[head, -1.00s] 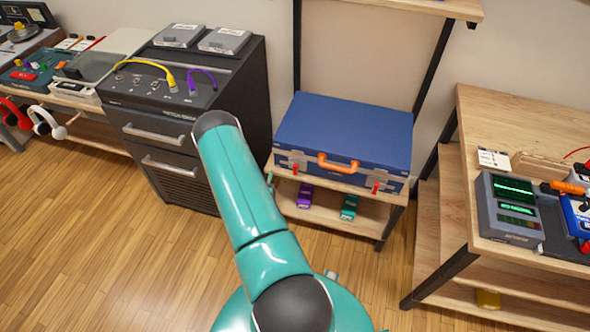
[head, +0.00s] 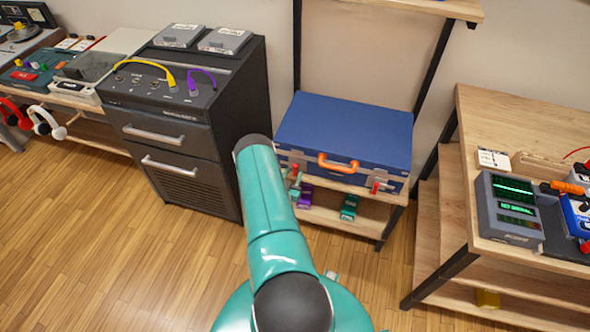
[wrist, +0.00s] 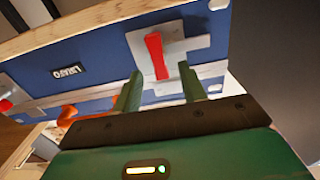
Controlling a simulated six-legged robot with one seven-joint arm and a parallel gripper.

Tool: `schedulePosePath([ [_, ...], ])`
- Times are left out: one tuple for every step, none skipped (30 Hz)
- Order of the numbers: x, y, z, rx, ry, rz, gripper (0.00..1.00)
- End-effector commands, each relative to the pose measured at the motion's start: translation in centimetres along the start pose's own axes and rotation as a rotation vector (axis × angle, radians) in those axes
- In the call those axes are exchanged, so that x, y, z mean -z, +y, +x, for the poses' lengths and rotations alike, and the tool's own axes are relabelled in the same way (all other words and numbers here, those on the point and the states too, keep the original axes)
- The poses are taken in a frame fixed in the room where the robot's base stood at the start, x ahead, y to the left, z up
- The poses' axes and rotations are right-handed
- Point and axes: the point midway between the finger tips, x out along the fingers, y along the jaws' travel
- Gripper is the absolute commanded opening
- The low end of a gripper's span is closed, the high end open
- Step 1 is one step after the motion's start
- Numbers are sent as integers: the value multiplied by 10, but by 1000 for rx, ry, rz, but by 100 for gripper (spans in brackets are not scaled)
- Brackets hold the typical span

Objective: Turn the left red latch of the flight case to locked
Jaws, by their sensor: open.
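The blue flight case (head: 345,130) lies on a wooden shelf, with an orange handle (head: 338,163) on its front. Its left red latch (head: 295,170) is at the front left and its right red latch (head: 376,186) at the front right. In the wrist view, which is upside down, the left latch (wrist: 155,56) is a red lever on a metal plate, nearly vertical in the picture. My gripper (wrist: 161,84) is open, with the lever's end appearing between its two green fingertips. No clear contact shows. In the head view my gripper is small and partly hidden behind my arm.
A dark equipment cabinet (head: 190,110) stands close to the left of the case. A wooden bench (head: 510,110) with instruments is to the right. Purple (head: 305,195) and green (head: 349,207) items sit on the shelf below. The floor in front is clear.

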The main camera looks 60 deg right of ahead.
Motion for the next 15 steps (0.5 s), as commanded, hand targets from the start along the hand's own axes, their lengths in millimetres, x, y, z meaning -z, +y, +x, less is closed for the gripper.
schedulePosePath([
  [0,1,10,-1,1,1,41],
  [0,0,14,-1,2,1,41],
  [0,0,20,-1,1,2,41],
  [0,0,24,-1,0,1,41],
  [0,0,27,0,1,1,41],
  [0,0,30,0,0,1,41],
  [0,0,32,0,0,0,41],
  [0,0,34,0,-1,0,41],
  [0,0,36,0,-1,-1,41],
  [0,0,36,0,-1,-1,41],
  [0,0,37,0,-1,-1,41],
  [0,0,37,1,-1,-1,41],
  [0,0,37,1,-1,-1,41],
  [0,0,37,1,-1,-1,41],
  [0,0,37,1,-1,-1,41],
])
